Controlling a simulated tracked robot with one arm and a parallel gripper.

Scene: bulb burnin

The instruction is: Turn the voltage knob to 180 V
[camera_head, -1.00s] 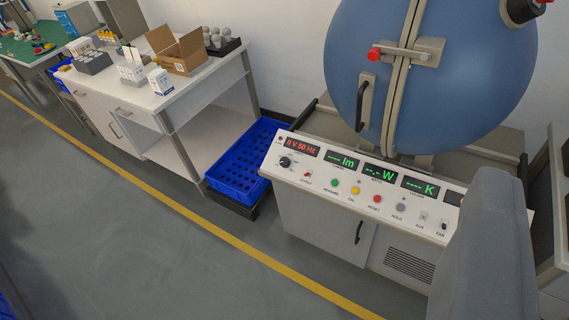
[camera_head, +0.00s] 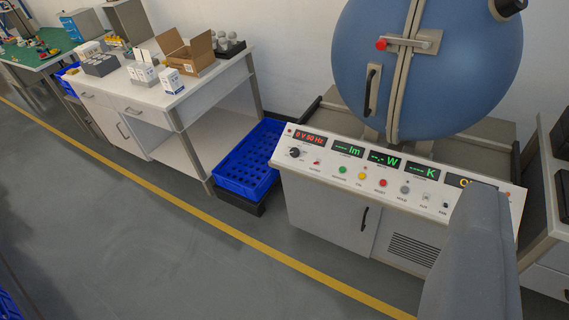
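The voltage knob (camera_head: 295,152) is a small black round dial at the left end of the white control panel (camera_head: 325,172). Above it a red display (camera_head: 309,137) appears to read 0 V 50 Hz, though its first digit is small and unclear. A grey piece of my gripper (camera_head: 468,262) stands large at the lower right, in front of the panel's right end and well away from the knob. The fingertips cannot be told apart, and nothing is seen held. The knob is in plain view.
Green displays and coloured buttons line the panel. A large blue sphere (camera_head: 422,70) with a red-tipped latch (camera_head: 381,44) stands behind it. A blue crate (camera_head: 247,172) sits between the panel cabinet and a white workbench (camera_head: 193,94). Grey floor in front is clear, crossed by a yellow line (camera_head: 222,229).

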